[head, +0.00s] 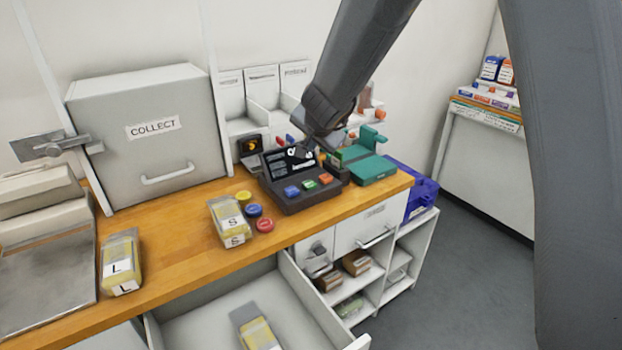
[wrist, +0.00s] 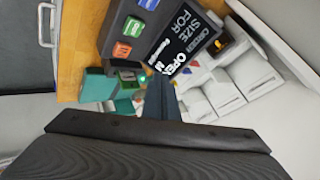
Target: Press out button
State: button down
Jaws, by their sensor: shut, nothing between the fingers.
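A dark button console (head: 300,199) stands on the wooden counter, with a tilted screen (head: 279,165) at its back. Its front holds a blue button (head: 292,191), a green button (head: 309,184) and a red-orange button (head: 325,178). The wrist view also shows the green button (wrist: 133,27) and the orange one (wrist: 122,50); their markings are too small to read surely. My gripper (head: 318,148) is shut and empty, above the console's back right, in front of the screen's right part. In the wrist view its closed fingers (wrist: 161,92) lie beside the screen, apart from the buttons.
A teal device (head: 372,170) stands right of the console. Yellow packets marked S (head: 229,222) and L (head: 121,262) and coloured discs (head: 255,210) lie left. A grey COLLECT cabinet (head: 150,140) stands behind. An open drawer (head: 215,310) below holds another yellow packet (head: 257,332).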

jog(key=shift+a, duration=0.3)
jog(key=b, duration=0.7)
send_over(310, 185)
notch_tip(310, 185, down, 6)
jog(key=shift+r, duration=0.1)
notch_tip(310, 185, down, 3)
jog(key=b, duration=0.3)
dwell(1.8)
jog(key=shift+s+f+b, duration=0.1)
jog(key=shift+f+b, duration=0.2)
jog(key=shift+f, duration=0.15)
jog(key=shift+f+b, duration=0.45)
jog(key=shift+f, duration=0.05)
dwell(0.6)
jog(key=shift+r, duration=0.1)
jog(key=shift+r+p, duration=0.85)
jog(key=shift+p, duration=0.25)
jog(key=shift+r, duration=0.1)
